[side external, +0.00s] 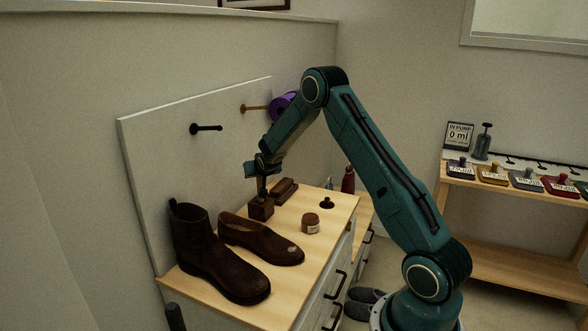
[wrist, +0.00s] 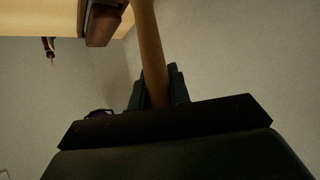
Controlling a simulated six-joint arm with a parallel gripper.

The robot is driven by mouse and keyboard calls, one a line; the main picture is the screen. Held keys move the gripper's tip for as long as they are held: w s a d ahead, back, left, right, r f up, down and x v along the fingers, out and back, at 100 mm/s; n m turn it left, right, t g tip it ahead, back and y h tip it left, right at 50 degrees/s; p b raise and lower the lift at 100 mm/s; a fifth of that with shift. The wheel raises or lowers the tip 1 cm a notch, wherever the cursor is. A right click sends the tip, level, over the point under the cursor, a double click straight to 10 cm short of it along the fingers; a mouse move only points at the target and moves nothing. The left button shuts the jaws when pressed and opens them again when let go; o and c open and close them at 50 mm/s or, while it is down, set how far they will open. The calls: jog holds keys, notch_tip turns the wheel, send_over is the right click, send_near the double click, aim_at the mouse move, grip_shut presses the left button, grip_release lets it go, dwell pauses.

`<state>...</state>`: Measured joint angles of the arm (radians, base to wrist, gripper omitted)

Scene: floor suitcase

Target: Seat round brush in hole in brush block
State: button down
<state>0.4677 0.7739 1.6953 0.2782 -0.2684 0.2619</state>
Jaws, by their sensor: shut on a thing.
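The brush block (side external: 261,210) is a small dark brown cube on the wooden cabinet top, near the back panel. My gripper (side external: 262,178) is just above it, pointing down. In the wrist view my gripper (wrist: 158,92) is shut on the round brush by its tan wooden handle (wrist: 150,45). The handle runs out of the top of that view, so its far end is hidden there. In the side view the brush is a thin dark shape between gripper and block. I cannot tell whether its tip is in the hole, which is not visible.
A brown shoe brush (side external: 284,190) lies just behind the block. A tall boot (side external: 215,255) and a low shoe (side external: 262,241) stand in front. A jar (side external: 310,223) and a dark knob-like item (side external: 327,203) are to the right. Pegs (side external: 206,128) stick out of the panel.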

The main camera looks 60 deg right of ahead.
aim_at(260, 179)
jog(key=shift+f, duration=1.65)
jog(key=c, duration=1.2)
grip_release()
jog(key=shift+c, duration=0.2)
jog(key=shift+a+r, duration=0.1)
jog(key=v, duration=1.3)
jog(key=shift+s+a+r, duration=0.15)
jog(key=shift+s+r, duration=0.05)
